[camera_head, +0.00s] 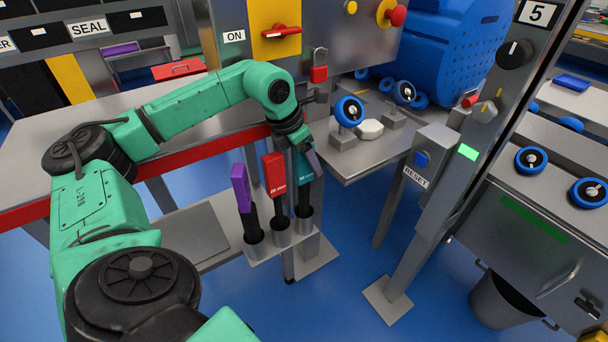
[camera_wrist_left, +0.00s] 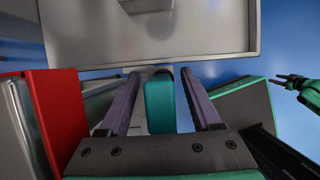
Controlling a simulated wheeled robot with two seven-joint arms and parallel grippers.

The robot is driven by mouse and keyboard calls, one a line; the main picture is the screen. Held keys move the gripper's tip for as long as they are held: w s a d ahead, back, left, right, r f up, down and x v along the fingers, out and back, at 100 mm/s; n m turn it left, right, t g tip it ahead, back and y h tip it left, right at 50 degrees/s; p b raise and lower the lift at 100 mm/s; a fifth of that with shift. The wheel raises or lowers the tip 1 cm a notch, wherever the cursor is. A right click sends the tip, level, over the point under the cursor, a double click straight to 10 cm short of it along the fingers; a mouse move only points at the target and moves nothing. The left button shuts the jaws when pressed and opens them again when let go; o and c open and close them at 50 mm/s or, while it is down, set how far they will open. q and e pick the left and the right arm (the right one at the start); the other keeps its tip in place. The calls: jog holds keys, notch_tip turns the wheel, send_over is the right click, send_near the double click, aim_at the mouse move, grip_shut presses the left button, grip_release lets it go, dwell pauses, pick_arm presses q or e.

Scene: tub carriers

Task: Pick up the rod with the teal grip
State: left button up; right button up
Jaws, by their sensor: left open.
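The rod with the teal grip (camera_head: 304,178) stands upright in the rightmost of three metal cups on a stand, its dark shaft below the grip. My left gripper (camera_head: 308,153) is at the top of this grip in the head view. In the left wrist view the teal grip (camera_wrist_left: 160,104) shows between the two open purple-grey fingers of my left gripper (camera_wrist_left: 159,84), with gaps on both sides. The gripper partly hides the grip's top in the head view. My right gripper (camera_wrist_left: 286,82) shows small at the right of the wrist view; its opening is unclear.
A rod with a red grip (camera_head: 273,173) stands close left of the teal one, and a rod with a purple grip (camera_head: 240,188) further left. A grey table with a red edge (camera_head: 200,150) lies behind. A reset post (camera_head: 433,165) stands to the right; blue floor is between.

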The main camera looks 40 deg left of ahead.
pick_arm(q)
jog(key=shift+r, duration=0.1)
grip_shut()
jog(key=shift+r, duration=0.15)
